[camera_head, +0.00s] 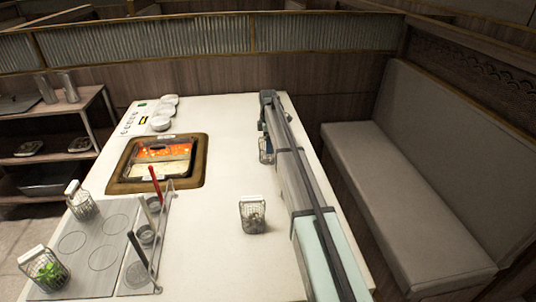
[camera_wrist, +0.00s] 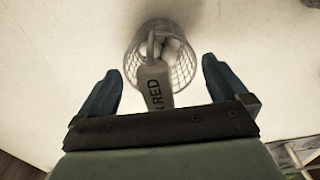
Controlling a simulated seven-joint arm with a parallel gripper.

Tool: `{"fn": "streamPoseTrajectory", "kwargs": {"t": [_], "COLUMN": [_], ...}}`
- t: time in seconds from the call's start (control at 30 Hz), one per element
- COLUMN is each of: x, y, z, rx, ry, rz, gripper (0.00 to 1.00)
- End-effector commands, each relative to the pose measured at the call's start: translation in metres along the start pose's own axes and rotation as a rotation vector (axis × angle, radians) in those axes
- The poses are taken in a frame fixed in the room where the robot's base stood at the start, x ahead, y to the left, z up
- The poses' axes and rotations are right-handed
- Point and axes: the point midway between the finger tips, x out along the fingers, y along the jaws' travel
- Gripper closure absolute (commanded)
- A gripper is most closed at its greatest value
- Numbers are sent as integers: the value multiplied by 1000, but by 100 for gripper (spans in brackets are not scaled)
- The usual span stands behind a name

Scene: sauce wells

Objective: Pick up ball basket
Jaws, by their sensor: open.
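A round wire basket (camera_wrist: 184,68) holding pale, ball-like pieces (camera_wrist: 172,50) is in the wrist view, at the top centre. My gripper (camera_wrist: 161,72) is open, with one dark blue finger on each side of the tag; I see no contact. In the head view, a basket (camera_head: 264,152) stands beside my arm near its far end, partly hidden by the arm; it appears to be the same one. My fingertips are not clear in that view.
Another wire basket (camera_head: 253,216) stands mid-table. Two more, an emptier-looking one (camera_head: 82,206) and one with green leaves (camera_head: 46,270), are at left. A hot pot (camera_head: 112,186) is sunk in the white table (camera_head: 215,260). White bowls (camera_head: 160,123) stand behind it. A bench (camera_head: 410,200) is at right.

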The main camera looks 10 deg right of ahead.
Motion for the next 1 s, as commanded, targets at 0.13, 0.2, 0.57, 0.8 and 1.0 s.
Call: {"fn": "streamPoseTrajectory", "kwargs": {"t": [0.13, 0.2, 0.57, 0.8, 1.0], "x": [10, 10, 9, 9, 9], "y": [0, 0, 0, 0, 0], "z": [0, 0, 0, 0, 0], "rx": [0, 0, 0, 0, 0], "ry": [0, 0, 0, 0, 0], "rz": [0, 0, 0, 0, 0], "gripper": [0, 0, 25, 48, 67]}}
